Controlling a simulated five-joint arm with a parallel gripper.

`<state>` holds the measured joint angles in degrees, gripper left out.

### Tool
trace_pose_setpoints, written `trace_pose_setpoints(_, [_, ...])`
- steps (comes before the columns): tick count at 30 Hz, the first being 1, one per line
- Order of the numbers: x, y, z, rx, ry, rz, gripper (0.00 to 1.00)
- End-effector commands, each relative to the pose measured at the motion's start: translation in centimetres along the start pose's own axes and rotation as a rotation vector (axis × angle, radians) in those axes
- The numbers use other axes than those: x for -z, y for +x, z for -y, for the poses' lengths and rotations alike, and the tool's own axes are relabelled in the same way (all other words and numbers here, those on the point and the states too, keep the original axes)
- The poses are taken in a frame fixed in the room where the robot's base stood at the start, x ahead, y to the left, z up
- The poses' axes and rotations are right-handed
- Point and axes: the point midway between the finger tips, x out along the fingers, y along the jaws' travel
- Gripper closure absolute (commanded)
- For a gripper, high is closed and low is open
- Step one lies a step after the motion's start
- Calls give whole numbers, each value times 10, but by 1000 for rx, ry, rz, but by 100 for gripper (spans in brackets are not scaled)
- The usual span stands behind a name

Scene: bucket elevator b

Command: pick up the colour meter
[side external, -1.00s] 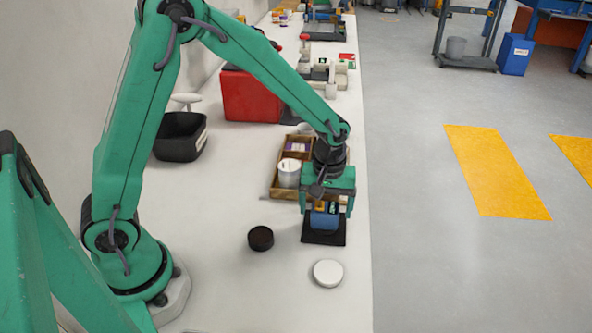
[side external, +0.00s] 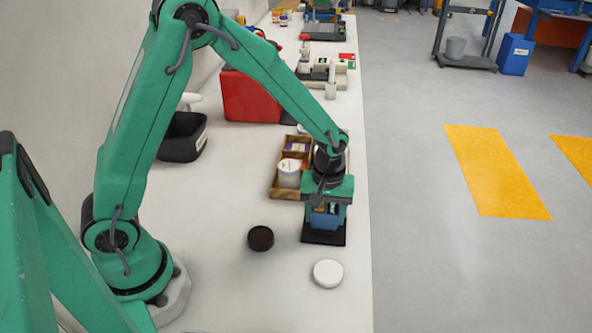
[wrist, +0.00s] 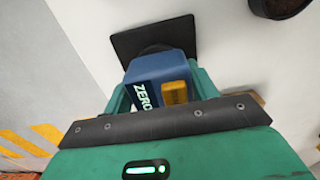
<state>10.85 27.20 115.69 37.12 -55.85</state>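The colour meter is a blue block with a dark face, a "ZERO" label and a yellow button. It shows in the wrist view (wrist: 165,65) and low in the side view (side external: 324,221), over a black square pad (side external: 323,238). My gripper (side external: 326,212) points down over it. In the wrist view its green fingers (wrist: 160,88) lie close against both sides of the meter, with no clear gap. The meter's lower part meets the pad; I see no lift. The fingertips are partly hidden.
A wooden tray (side external: 273,192) with a white jar (side external: 289,173) stands just behind my gripper. A red box (side external: 250,97) and black bin (side external: 181,138) are further back. The bench edge is close on the right.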

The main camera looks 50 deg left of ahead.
Motion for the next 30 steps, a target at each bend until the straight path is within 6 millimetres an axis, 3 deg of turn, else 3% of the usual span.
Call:
trace_pose_setpoints(1, [0, 0, 0, 0, 0, 0, 65])
trace_pose_setpoints(3, [0, -1, 0, -2, 0, -1, 77])
trace_pose_setpoints(16, [1, -7, -1, -3, 0, -2, 77])
trace_pose_setpoints(25, [1, -41, -1, -5, 0, -4, 77])
trace_pose_setpoints(30, [-28, -58, -2, -4, 5, -2, 77])
